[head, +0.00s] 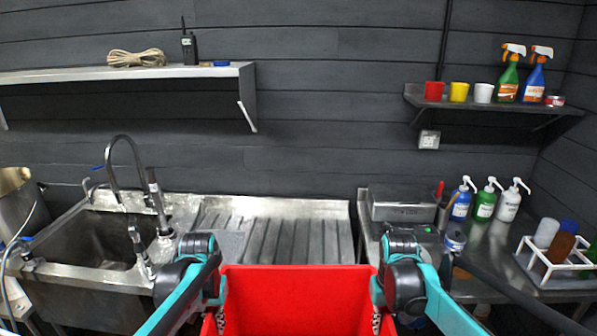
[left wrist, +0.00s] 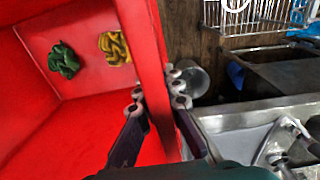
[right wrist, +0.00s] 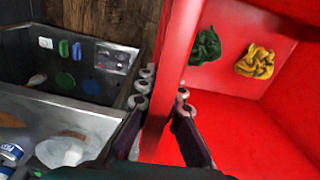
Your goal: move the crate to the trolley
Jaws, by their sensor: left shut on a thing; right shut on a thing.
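The red crate (head: 298,300) is at the bottom middle of the head view, between my two arms. My left gripper (left wrist: 158,112) is shut on one side wall of the crate, with one finger inside and one outside. My right gripper (right wrist: 160,108) is shut on the opposite wall the same way. Inside the crate lie a crumpled green cloth (left wrist: 63,60) and a crumpled yellow cloth (left wrist: 115,47). In the head view the fingertips are partly hidden at the crate's sides. No trolley can be made out for certain.
A steel sink (head: 95,245) with a tap and drainboard (head: 290,235) stands ahead to the left. A steel counter (head: 490,240) on the right holds pump bottles and a white rack (head: 555,262). Wall shelves hang above. The left wrist view shows a wire rack (left wrist: 262,22).

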